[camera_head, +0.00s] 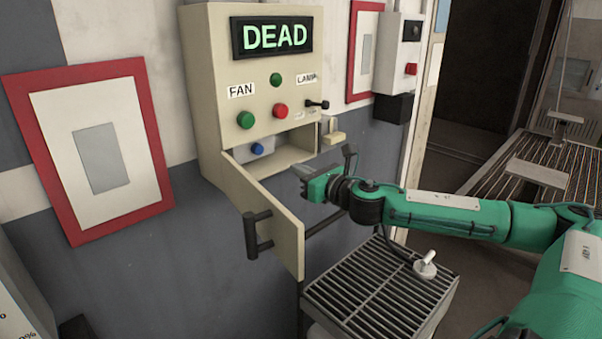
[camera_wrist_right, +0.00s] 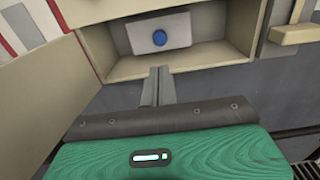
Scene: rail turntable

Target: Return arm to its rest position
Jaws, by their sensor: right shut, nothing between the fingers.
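My right arm (camera_head: 450,212) is green and reaches in from the right in the head view. Its gripper (camera_head: 302,170) is in front of the beige control panel (camera_head: 220,60), near the open lower compartment. In the right wrist view, the gripper fingers (camera_wrist_right: 158,75) are together and empty, pointing at the compartment. A blue button (camera_wrist_right: 158,38) on a pale plate is inside that compartment, apart from the fingers. The compartment door (camera_head: 275,215) hangs open with a dark handle (camera_head: 252,232). My left gripper is in neither view.
The panel's display (camera_head: 271,36) reads DEAD. Green and red buttons and a lever switch (camera_head: 317,103) are below it. A slatted grey stand (camera_head: 350,290) with a white knob-like part (camera_head: 425,264) is below my right arm. Red-framed boards hang on the wall.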

